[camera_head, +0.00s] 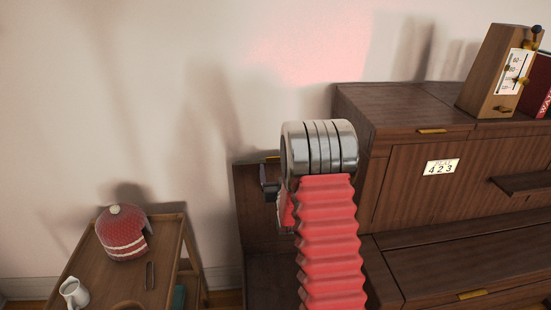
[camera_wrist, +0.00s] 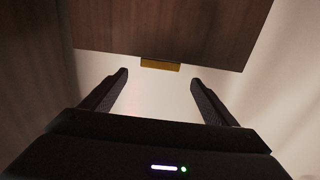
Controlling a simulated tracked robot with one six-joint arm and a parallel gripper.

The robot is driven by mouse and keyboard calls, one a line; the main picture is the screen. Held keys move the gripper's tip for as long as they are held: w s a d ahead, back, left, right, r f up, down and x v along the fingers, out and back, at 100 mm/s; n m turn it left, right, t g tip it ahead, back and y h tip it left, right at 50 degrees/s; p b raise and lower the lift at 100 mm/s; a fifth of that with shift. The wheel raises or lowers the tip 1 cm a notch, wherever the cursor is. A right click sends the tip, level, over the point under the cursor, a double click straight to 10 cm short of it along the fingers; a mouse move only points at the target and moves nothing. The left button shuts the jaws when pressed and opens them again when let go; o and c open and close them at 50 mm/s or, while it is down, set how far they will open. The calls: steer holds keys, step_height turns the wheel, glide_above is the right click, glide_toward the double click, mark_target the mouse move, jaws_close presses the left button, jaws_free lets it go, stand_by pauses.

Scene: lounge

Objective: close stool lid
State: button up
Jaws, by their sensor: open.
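The stool lid (camera_head: 250,215) is a dark wooden panel that stands upright against the wall side, left of the piano, partly hidden by my red arm. A small brass tab sits on its top edge. In the wrist view the lid (camera_wrist: 150,25) fills the top, with its brass tab (camera_wrist: 160,65) at the edge. My gripper (camera_wrist: 159,77) is open and empty, its two fingers either side of the tab in the picture; I cannot tell whether they touch it. In the head view only a dark bit of the gripper shows beside the lid. The stool body (camera_head: 262,280) is below, mostly hidden.
A wooden piano (camera_head: 410,190) with a 423 label stands at the right, with a metronome (camera_head: 495,75) and a red book (camera_head: 544,88) on top.

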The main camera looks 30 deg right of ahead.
mark_target(276, 158)
steer(key=shift+x, duration=4.25)
steer(key=shift+c, duration=0.2)
